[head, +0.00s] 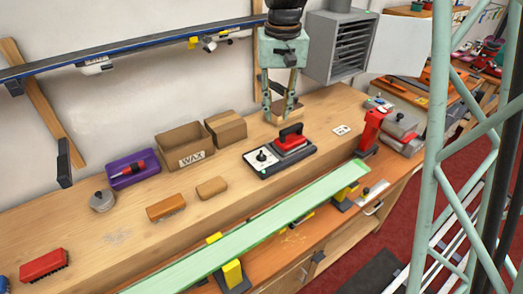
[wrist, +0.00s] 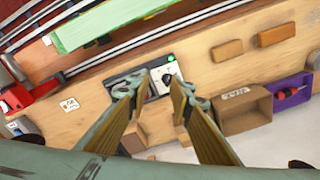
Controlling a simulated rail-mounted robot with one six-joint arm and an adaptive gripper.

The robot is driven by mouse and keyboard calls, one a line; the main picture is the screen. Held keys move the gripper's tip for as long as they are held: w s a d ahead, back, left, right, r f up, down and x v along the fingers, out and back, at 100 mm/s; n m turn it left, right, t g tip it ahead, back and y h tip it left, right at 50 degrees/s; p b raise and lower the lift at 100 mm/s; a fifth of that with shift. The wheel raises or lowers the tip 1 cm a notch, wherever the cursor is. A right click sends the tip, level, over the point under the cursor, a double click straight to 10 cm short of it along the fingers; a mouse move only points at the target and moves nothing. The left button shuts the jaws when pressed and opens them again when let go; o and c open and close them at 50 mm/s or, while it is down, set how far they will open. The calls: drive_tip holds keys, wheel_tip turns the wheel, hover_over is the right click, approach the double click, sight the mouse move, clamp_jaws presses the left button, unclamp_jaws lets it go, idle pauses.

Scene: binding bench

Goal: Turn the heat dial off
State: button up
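The heat dial (head: 262,155) is a black knob on a white plate, at the left end of a dark flat unit (head: 268,168) on the bench. A red-handled iron (head: 291,138) rests on the unit's right part. In the wrist view the dial (wrist: 166,77) shows between the fingertips, close to the right one, with a lit green lamp (wrist: 171,58) beside it. The dial's exact setting is too small to read. My gripper (head: 280,112) is open and empty, pointing down above and behind the unit. Its fingers (wrist: 155,90) hide most of the iron in the wrist view.
An open cardboard box marked WAX (head: 190,160), a closed box (head: 227,130) and a purple tray (head: 133,170) stand left of the unit. Brown blocks (head: 166,207) lie in front. A green ski (head: 270,220) runs along the front in clamps. A grey vented heater (head: 340,47) hangs at right.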

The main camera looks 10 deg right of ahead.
drive_tip(key=p, duration=0.2)
hover_over(261, 154)
wheel_tip(261, 154, down, 10)
drive_tip(key=shift+w+d+f+g, duration=0.1)
drive_tip(key=shift+f+g, duration=0.05)
drive_tip(key=shift+g, duration=0.25)
drive_tip(key=shift+f, duration=6.9)
clamp_jaws()
